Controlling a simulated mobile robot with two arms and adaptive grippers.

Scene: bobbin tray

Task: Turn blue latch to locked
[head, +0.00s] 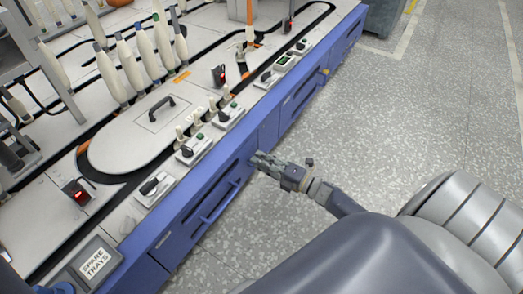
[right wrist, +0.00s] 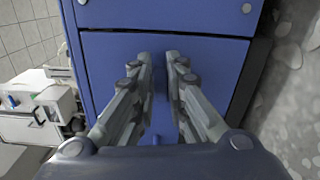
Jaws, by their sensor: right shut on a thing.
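My right gripper (head: 262,161) is at the blue cabinet front (head: 185,228), below the bench's top edge. In the right wrist view, its two fingers (right wrist: 161,72) are closed in on a narrow blue piece, which I take to be the blue latch (right wrist: 161,84), in front of a flat blue panel (right wrist: 215,60). The fingers hide most of the latch, and its locked or unlocked marks cannot be read. In the head view the latch is hidden behind the gripper.
A blue bar handle (head: 221,203) sticks out of the cabinet front, left of the gripper. Small switch boxes (head: 193,150) line the bench edge above. A spare trays box (head: 92,262) is at lower left. The speckled floor (head: 420,110) on the right is clear.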

